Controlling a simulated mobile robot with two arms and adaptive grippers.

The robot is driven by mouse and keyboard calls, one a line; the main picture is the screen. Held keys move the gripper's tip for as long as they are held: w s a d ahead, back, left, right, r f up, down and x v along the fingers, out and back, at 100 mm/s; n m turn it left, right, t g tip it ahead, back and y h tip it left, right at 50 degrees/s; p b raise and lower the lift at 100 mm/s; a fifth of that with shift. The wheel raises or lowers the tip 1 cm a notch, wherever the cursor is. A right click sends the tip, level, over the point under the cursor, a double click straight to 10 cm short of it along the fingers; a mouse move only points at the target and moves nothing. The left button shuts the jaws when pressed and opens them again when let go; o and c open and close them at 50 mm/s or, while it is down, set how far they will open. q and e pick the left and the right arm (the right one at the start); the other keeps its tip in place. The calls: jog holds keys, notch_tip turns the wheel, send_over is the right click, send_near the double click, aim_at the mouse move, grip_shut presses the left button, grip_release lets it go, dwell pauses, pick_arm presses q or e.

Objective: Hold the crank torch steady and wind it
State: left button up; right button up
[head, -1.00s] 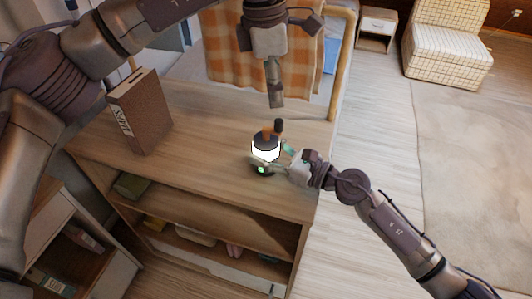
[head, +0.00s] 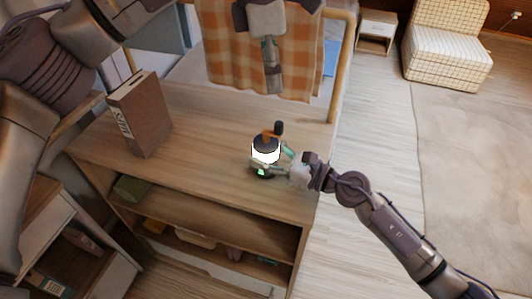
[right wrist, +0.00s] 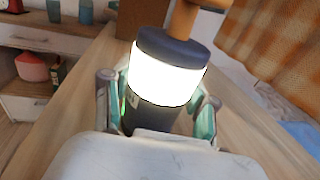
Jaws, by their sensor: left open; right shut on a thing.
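The crank torch (head: 265,150) stands upright near the right end of the wooden cabinet top. It has a glowing white band, a dark cap and an orange crank arm with a dark knob (head: 278,127) on top. My right gripper (head: 272,168) is shut around its dark lower body from the right. In the right wrist view the torch (right wrist: 167,75) sits between the two fingers, with the crank cut off at the top edge. My left gripper (head: 272,80) is open and empty, pointing down above and behind the torch, apart from it.
A brown box-like book (head: 142,115) stands at the left of the cabinet top (head: 200,140). An orange checked cloth (head: 230,60) hangs on a wooden rail behind. Open shelves lie below the top's front edge. The top between book and torch is clear.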

jog(key=o, duration=1.3)
jog(key=shift+o, duration=0.2)
jog(key=shift+d, duration=0.1)
jog(key=v, duration=1.2)
